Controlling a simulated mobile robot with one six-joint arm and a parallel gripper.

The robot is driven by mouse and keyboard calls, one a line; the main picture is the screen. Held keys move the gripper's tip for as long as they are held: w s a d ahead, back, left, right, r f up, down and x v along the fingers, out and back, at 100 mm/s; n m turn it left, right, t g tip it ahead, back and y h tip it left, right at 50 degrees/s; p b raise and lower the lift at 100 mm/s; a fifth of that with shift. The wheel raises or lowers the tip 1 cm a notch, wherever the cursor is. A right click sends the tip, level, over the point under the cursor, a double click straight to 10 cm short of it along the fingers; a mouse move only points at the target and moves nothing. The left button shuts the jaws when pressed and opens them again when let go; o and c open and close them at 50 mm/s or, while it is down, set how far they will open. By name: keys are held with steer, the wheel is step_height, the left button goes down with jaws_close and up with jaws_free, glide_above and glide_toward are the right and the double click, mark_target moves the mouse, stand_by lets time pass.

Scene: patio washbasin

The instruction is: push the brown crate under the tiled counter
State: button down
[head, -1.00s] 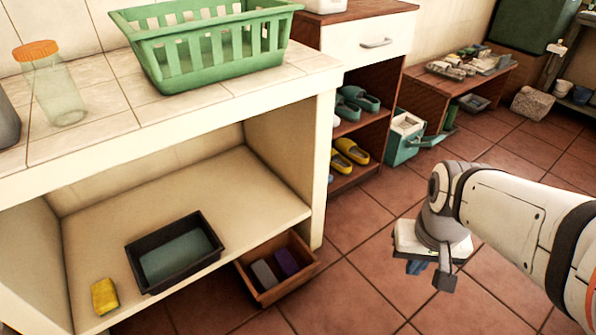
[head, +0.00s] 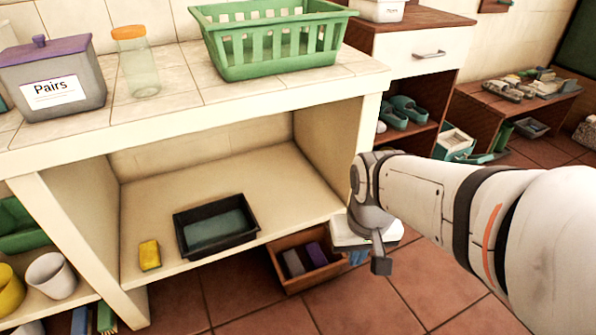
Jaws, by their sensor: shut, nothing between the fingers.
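The brown crate (head: 303,284) stands on the tiled floor at the front right of the tiled counter (head: 172,108). Its back part is below the counter's low shelf, and its front part sticks out. It holds a grey block and a purple block. My gripper (head: 368,262) is shut and empty, at the right end of the crate. The wrist hides part of the fingers, and I cannot tell whether they touch the crate.
A black tray (head: 180,232) and a yellow sponge (head: 150,255) lie on the low shelf. A green basket (head: 275,60), a jar (head: 137,65) and a grey box (head: 55,95) stand on top. A shoe cabinet (head: 408,66) stands right. Floor in front is clear.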

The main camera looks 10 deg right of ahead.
steer(key=w+d+f+n+p, duration=0.1)
steer(key=w+f+n, duration=0.1)
steer(key=w+f, duration=1.75)
steer(key=w+f+n+g+b, duration=0.1)
steer(key=w+f+b, duration=0.1)
steer(key=f, duration=1.6)
steer(key=w+f+n+b, duration=0.1)
steer(key=w+f, duration=0.2)
steer(key=f, duration=1.5)
steer(key=shift+w+a+r+b, duration=0.2)
steer(key=shift+w+b, duration=0.25)
steer(key=shift+w, duration=0.4)
steer(key=shift+w+a+r+b, duration=0.15)
steer(key=shift+w+b, duration=0.25)
steer(key=shift+w, duration=0.45)
steer(key=shift+d, duration=0.1)
